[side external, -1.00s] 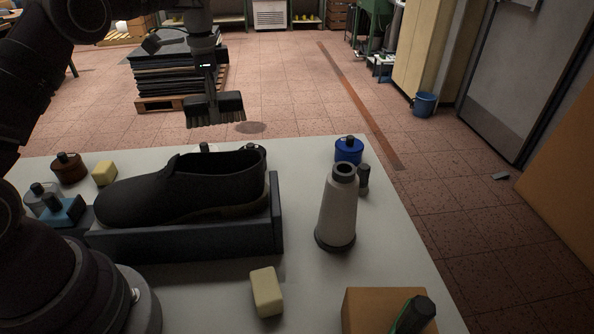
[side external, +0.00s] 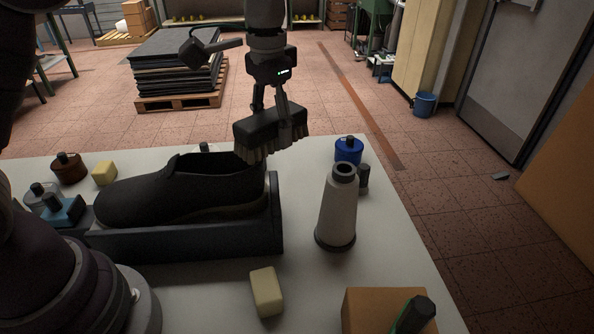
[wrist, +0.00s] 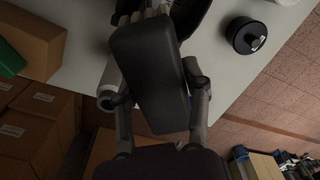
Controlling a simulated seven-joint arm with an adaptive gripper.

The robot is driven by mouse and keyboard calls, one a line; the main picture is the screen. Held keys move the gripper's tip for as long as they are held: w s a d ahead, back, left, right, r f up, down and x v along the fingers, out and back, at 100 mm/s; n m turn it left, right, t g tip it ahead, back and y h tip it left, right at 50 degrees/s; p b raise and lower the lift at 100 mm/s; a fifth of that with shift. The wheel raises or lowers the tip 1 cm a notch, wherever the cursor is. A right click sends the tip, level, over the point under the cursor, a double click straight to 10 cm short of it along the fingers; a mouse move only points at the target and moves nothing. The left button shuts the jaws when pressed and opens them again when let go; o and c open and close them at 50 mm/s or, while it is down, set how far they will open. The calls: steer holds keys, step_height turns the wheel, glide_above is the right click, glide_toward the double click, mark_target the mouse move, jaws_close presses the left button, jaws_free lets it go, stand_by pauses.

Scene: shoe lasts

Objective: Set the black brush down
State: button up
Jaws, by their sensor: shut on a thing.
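The black brush (side external: 270,128) has a dark rectangular back and pale bristles pointing down. In the wrist view the brush back (wrist: 150,70) lies between my two fingers (wrist: 162,95) and hides much of what is beneath. The shoe sits in a dark tray (side external: 190,242) on the light table (side external: 205,295). I cannot tell whether the bristles touch the shoe or tray.
A grey thread cone (side external: 338,210) stands right of the tray, with a blue jar (side external: 348,150) and a small dark bottle (side external: 363,178) behind it. A yellow block (side external: 266,291) lies in front. A cardboard box (side external: 375,312) is at the front right. Jars and another block crowd the left.

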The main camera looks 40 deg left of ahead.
steer(key=shift+s+d+r+n, duration=0.1)
steer(key=shift+s+d+n, duration=0.45)
steer(key=shift+s+n, duration=0.3)
steer(key=a, duration=0.6)
steer(key=shift+s+a, duration=0.2)
steer(key=shift+a, duration=0.1)
steer(key=s+a+f+m, duration=0.2)
steer(key=a+m, duration=0.1)
steer(key=a, duration=0.5)
steer(key=s+a+f+m, duration=0.1)
steer(key=a+f+m, duration=0.2)
steer(key=a, duration=0.5)
steer(key=s+a+f+m, duration=0.2)
steer(key=a+m, duration=0.1)
steer(key=a, duration=0.5)
step_height(320, 180, down, 10)
steer(key=shift+s+r, duration=0.1)
steer(key=o, duration=1.2)
steer(key=shift+f, duration=0.2)
